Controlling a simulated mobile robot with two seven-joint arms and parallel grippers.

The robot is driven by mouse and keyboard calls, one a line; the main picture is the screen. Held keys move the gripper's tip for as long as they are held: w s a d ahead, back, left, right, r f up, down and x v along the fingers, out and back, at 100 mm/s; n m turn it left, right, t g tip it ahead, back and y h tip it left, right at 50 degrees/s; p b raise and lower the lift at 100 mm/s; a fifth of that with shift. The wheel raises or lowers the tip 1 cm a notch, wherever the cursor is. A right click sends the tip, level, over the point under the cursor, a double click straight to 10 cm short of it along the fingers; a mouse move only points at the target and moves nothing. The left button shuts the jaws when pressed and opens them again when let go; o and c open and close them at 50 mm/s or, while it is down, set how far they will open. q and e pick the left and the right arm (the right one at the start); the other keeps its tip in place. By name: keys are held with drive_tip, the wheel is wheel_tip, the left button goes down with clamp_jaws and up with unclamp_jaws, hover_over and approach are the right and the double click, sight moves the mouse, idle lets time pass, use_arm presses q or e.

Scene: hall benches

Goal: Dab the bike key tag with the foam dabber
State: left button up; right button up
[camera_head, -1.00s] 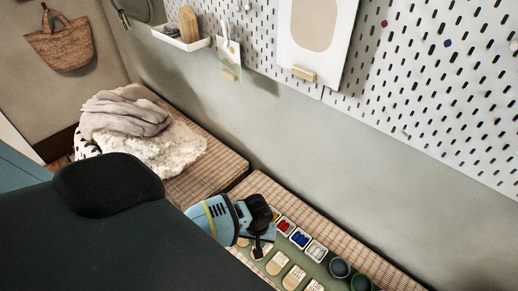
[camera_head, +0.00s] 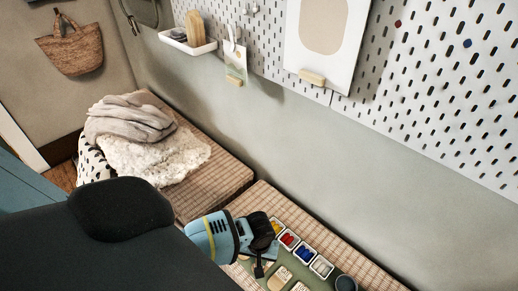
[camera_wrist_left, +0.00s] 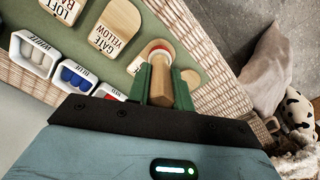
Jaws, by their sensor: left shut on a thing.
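My left gripper (camera_wrist_left: 161,88) is shut on the wooden handle of the foam dabber (camera_wrist_left: 161,68), with a green finger on each side of it. A pale head with a red-orange band shows at the dabber's far end, over a wooden key tag that it partly hides. That tag's lettering is hidden, so I cannot tell whether it is the bike key tag or whether the dabber touches it. Two other tags read "GATE YELLOW" (camera_wrist_left: 117,28) and "LOFT" (camera_wrist_left: 62,10). In the head view my left gripper (camera_head: 258,268) is low over the bench. My right gripper is not in view.
Small paint trays stand on the green mat (camera_wrist_left: 86,52): white (camera_wrist_left: 33,55), blue (camera_wrist_left: 76,75) and a partly hidden red (camera_wrist_left: 111,92). Blankets (camera_head: 150,145) lie on the far bench.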

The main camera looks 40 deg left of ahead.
use_arm(q)
drive_tip(key=shift+f, duration=0.25)
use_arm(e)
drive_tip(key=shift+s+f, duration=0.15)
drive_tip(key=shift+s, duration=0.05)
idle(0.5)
use_arm(q)
drive_tip(key=shift+s+f, duration=0.1)
drive_tip(key=shift+f, duration=0.05)
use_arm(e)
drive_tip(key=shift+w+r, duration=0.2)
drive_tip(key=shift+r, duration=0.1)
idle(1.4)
